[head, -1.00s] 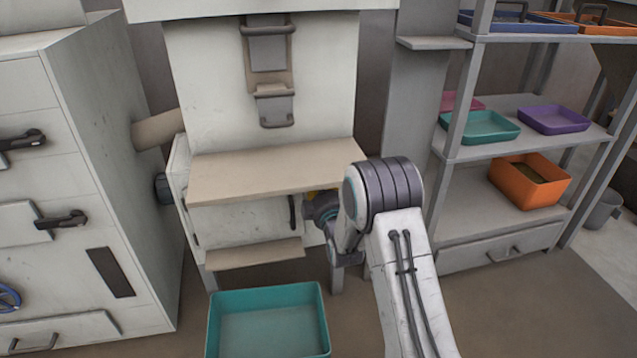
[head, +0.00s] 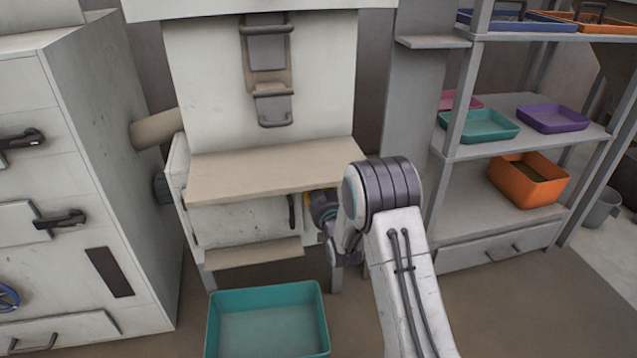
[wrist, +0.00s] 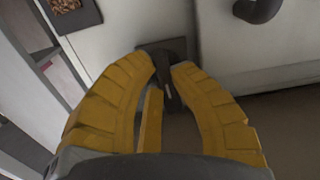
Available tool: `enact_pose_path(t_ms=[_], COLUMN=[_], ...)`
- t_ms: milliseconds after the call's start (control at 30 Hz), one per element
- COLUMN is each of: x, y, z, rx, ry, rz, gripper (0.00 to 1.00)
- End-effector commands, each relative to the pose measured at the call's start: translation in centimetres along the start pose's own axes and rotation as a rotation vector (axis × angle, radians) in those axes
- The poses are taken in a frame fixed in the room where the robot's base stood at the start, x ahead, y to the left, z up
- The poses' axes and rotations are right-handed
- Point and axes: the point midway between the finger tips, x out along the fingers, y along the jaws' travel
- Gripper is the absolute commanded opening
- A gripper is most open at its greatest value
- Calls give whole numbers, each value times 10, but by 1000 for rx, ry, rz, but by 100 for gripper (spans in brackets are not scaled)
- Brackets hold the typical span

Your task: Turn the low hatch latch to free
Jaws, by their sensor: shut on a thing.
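The low hatch (head: 240,222) is a pale panel under the beige shelf of the machine in the head view. In the wrist view the latch (wrist: 169,85) is a dark lever on a dark square plate (wrist: 152,47). My gripper (wrist: 170,68) has its yellow fingers on either side of the lever and is shut on it. In the head view my gripper (head: 306,208) is at the hatch's right side, mostly hidden by my own arm. The latch's exact angle is hard to tell.
A teal bin (head: 268,318) stands on the floor below the hatch. A beige ledge (head: 254,253) juts out under the hatch. A grey cabinet (head: 100,170) with dark handles is at the left. Shelves with trays (head: 480,125) stand at the right.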

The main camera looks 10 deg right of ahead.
Motion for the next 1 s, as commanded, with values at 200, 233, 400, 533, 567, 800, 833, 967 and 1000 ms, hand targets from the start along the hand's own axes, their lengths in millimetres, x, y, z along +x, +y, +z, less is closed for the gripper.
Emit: enact_pose_path(t_ms=[200,233,400,533,567,800,833,967,1000], x=[0,0,0,0,1,0,0,0,0], y=[-1,-1,-2,-2,-2,-2,-2,-1,-1], z=[-1,-1,-1,-1,-1,-1,-1,-1,0], rx=[52,56,66,67,67,66,66,65,65], ry=[3,3,4,4,4,4,3,2,2], rz=[-2,-2,-2,-3,-3,-3,-2,-2,-2], gripper=[0,0,0,0,0,28,30,42,46])
